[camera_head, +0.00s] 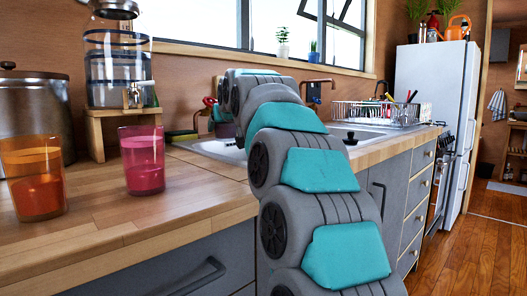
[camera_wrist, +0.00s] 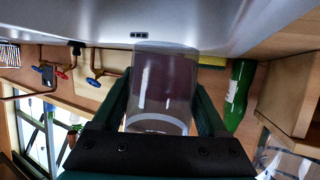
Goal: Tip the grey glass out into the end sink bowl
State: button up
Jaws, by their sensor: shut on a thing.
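The grey glass (camera_wrist: 160,85) is see-through and smoky, with a darker inside. My gripper (camera_wrist: 160,105) is shut on it, one finger on each side. The wrist view looks inverted, with the window low in the picture. The far end of the glass lies against the view of the grey steel sink bowl (camera_wrist: 90,18), near a dark overflow slot. I cannot tell whether liquid is in the glass.
A green bottle (camera_wrist: 238,95), a yellow sponge (camera_wrist: 220,54) and copper taps (camera_wrist: 95,68) are near the sink. On the counter (camera_head: 110,205) stand an orange glass (camera_head: 35,178), a pink glass (camera_head: 142,160) and a drink dispenser (camera_head: 118,70). A dish rack (camera_head: 375,113) is beyond the sink.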

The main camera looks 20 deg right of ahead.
aim_at(235, 135)
jog(key=shift+s, duration=0.1)
jog(key=shift+f, duration=0.1)
jog(key=shift+d+f+m+g+y+p, duration=0.3)
jog(key=shift+d+f+m+y, duration=0.1)
jog(key=shift+m+y, duration=0.35)
jog(key=d+f+m+y+p, duration=0.2)
jog(key=m, duration=0.1)
jog(key=shift+d+y, duration=0.2)
jog(key=shift+y, duration=0.15)
jog(key=shift+a+f+m+y, duration=0.1)
jog(key=shift+f+m+y, duration=0.95)
jog(key=shift+m, duration=0.5)
jog(key=shift+f, duration=0.25)
